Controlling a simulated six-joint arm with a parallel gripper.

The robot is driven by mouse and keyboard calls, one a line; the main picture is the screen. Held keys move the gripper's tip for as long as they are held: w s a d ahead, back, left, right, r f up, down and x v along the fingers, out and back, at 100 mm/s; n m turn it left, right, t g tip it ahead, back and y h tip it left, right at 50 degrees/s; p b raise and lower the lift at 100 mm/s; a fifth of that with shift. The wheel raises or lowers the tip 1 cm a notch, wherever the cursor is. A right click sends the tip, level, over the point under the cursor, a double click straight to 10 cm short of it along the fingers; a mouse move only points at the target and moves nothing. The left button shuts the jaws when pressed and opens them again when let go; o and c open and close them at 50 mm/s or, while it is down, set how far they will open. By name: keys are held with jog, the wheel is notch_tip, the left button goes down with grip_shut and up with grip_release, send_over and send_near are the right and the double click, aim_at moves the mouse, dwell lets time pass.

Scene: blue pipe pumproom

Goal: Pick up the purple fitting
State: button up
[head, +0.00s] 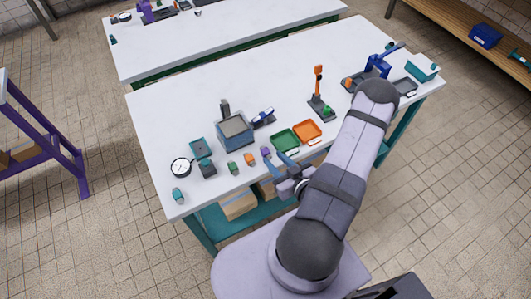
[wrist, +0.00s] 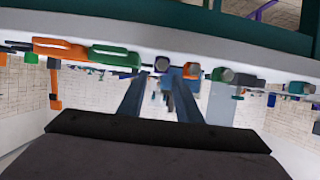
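The small purple fitting (head: 265,151) stands near the front edge of the white table, left of the green tray. In the wrist view, which is upside down, the purple fitting (wrist: 163,64) shows ahead, between the lines of my two fingers. My gripper (head: 274,158) is at the table's front edge, just on the near side of the fitting, with its blue fingers spread. The wrist view shows my gripper (wrist: 160,78) open with nothing held. How much gap is left between fingertips and fitting is hard to tell.
An orange fitting (head: 250,159) and a green fitting (head: 233,168) stand close to the left. The green tray (head: 285,139) and orange tray (head: 307,132) lie to the right. A blue-grey bin (head: 235,131) stands behind. The table's back middle is clear.

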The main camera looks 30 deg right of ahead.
aim_at(267, 152)
jog(key=shift+b+x, duration=0.75)
jog(key=shift+x, duration=2.35)
jog(key=shift+a, duration=0.1)
grip_shut()
notch_tip(267, 152, up, 9)
jog(key=shift+f, duration=0.25)
jog(key=shift+r+p, duration=0.65)
jog(key=shift+r, duration=0.1)
